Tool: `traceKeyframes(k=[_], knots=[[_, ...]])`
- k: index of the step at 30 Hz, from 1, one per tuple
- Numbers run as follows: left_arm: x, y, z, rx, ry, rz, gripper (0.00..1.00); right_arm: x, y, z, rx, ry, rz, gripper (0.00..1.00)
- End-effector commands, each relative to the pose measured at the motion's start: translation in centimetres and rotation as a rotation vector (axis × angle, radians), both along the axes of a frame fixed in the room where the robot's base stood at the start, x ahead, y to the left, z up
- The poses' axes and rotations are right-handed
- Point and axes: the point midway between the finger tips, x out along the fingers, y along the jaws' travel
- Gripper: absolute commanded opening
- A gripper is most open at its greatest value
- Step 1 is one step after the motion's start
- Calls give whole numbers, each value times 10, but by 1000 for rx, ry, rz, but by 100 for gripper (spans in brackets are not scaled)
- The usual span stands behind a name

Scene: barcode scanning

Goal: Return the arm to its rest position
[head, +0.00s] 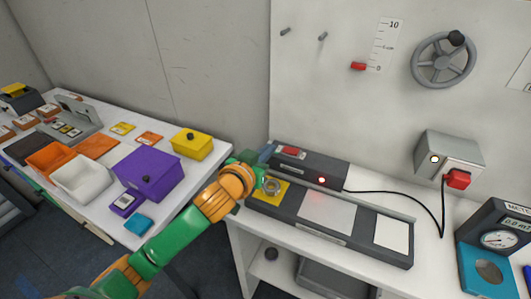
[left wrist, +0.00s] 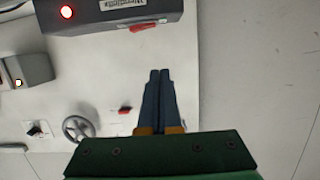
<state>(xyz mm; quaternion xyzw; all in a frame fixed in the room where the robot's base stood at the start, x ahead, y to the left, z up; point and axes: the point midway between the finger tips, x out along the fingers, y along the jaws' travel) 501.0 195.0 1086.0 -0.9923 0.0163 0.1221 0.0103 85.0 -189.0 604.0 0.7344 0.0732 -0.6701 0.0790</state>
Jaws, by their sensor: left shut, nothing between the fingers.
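My left arm, green and orange, comes in from the lower left in the head view. Its left gripper (head: 266,180) is at the left end of the scanning station, partly hidden by the wrist. In the left wrist view the two blue-grey fingers (left wrist: 160,74) are pressed together with nothing between them. The dark scanner box (head: 318,169) has a lit red lamp and a red button; it also shows in the left wrist view (left wrist: 110,14), beyond the fingertips. My right gripper is not in view.
The left table holds a purple box (head: 148,175), a yellow box (head: 191,144), a white bin (head: 82,178) and tiles. A gauge (head: 498,238) stands at far right. Floor shows between the tables.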

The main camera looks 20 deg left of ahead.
Motion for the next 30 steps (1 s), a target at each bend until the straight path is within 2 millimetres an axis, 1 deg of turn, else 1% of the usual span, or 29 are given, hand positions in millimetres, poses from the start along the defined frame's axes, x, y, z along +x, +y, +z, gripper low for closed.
traceKeyframes(k=[4,16,18,19,20,22,23,24,25,26,27,29,30], knots=[[-8,0,2,0,0,-1,0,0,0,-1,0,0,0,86],[-9,0,3,0,-1,-1,0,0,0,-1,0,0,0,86],[-10,0,-1,0,11,-1,0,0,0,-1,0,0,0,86],[-14,-2,-8,2,30,-1,0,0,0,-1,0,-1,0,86],[-20,-3,-19,5,64,1,0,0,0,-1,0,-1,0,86],[-43,-8,-57,21,183,4,0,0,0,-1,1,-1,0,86],[-57,-10,-75,30,246,4,0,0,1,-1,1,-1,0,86],[-77,-12,-98,44,332,3,0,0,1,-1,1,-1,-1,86],[-92,-14,-113,53,393,-1,0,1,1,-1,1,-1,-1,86],[-106,-15,-126,61,449,-4,0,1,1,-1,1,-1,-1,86],[-125,-17,-142,72,520,-10,0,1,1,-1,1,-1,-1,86],[-152,-19,-161,85,618,-21,0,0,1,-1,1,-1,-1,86],[-170,-20,-172,92,681,-30,0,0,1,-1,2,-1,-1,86]])
